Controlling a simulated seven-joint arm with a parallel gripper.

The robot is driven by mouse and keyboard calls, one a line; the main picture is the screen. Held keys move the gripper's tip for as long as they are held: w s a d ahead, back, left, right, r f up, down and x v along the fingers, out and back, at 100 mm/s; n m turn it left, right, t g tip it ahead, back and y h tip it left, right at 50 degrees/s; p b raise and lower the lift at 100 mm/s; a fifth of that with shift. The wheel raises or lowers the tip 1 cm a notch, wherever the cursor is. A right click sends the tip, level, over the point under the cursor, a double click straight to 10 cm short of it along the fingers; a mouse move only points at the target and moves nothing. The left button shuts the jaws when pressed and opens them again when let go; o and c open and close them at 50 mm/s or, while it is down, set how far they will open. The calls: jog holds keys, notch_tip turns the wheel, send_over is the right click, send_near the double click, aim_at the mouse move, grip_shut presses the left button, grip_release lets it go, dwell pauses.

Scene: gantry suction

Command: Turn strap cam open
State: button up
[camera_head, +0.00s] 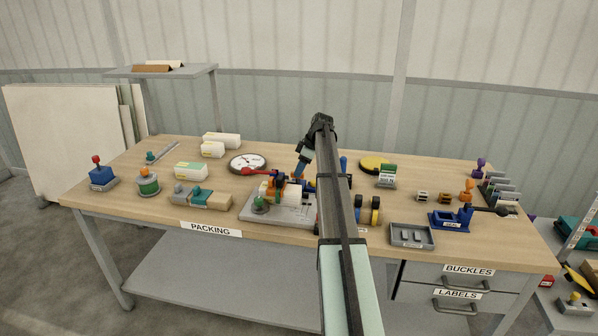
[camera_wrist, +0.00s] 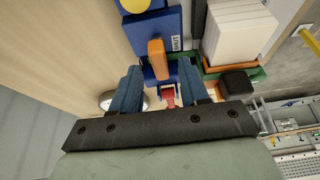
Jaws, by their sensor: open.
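The strap cam appears to be the orange lever (camera_wrist: 157,60) on a blue block (camera_wrist: 143,32) with a label reading SHUT (camera_wrist: 175,43) beside it. My gripper (camera_wrist: 160,88) is open, its two blue fingers spread apart. In the wrist view the orange lever shows between and just beyond the fingers; contact cannot be told. A small red part (camera_wrist: 169,95) also shows between the fingers. My arm hides the fixture's right side.
A white block stack (camera_wrist: 238,30) and a black block (camera_wrist: 237,82) stand close to the right finger. A green knob (camera_head: 260,203) stands on the plate's front. A grey tray (camera_head: 412,236) and a blue clamp (camera_head: 452,218) lie right.

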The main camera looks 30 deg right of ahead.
jog(key=shift+x, duration=0.75)
grip_shut()
